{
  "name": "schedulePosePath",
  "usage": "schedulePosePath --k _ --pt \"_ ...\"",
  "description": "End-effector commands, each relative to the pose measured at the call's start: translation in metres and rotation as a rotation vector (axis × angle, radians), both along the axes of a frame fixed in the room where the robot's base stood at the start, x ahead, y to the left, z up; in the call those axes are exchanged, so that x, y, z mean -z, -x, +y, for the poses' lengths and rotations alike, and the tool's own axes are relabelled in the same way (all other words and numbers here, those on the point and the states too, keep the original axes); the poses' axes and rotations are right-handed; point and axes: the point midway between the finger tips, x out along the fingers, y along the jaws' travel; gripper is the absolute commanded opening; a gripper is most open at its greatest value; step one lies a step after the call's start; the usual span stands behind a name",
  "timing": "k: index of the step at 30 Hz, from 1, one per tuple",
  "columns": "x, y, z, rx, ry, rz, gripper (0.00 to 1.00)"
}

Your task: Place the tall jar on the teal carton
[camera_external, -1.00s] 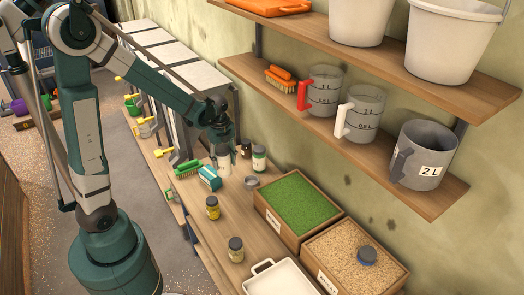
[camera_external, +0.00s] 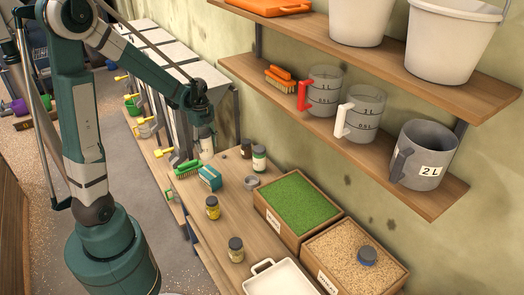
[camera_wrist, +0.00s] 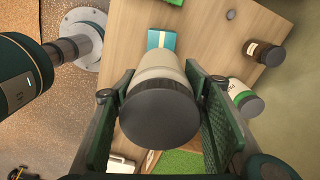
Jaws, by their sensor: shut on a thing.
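The tall jar (camera_wrist: 158,105) has a dark lid and a pale body and is held between the two pads of my gripper (camera_wrist: 160,112). In the external view my gripper (camera_external: 203,125) is raised above the bench, with the pale jar (camera_external: 206,141) hanging below it, clear of the surface.
A green-labelled jar (camera_external: 259,158) and a dark jar (camera_external: 246,148) stand to the right. A green brush (camera_external: 187,169) lies left of the carton. Yellow-labelled jars (camera_external: 213,208) stand nearer. The wooden shelf (camera_external: 340,135) with jugs overhangs on the right.

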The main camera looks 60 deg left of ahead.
Motion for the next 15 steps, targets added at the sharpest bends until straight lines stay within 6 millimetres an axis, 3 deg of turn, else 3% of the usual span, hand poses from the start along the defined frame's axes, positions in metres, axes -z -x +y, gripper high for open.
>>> schedulePosePath --k 15 --pt "0.010 -0.001 0.000 0.001 0.000 0.000 0.20"
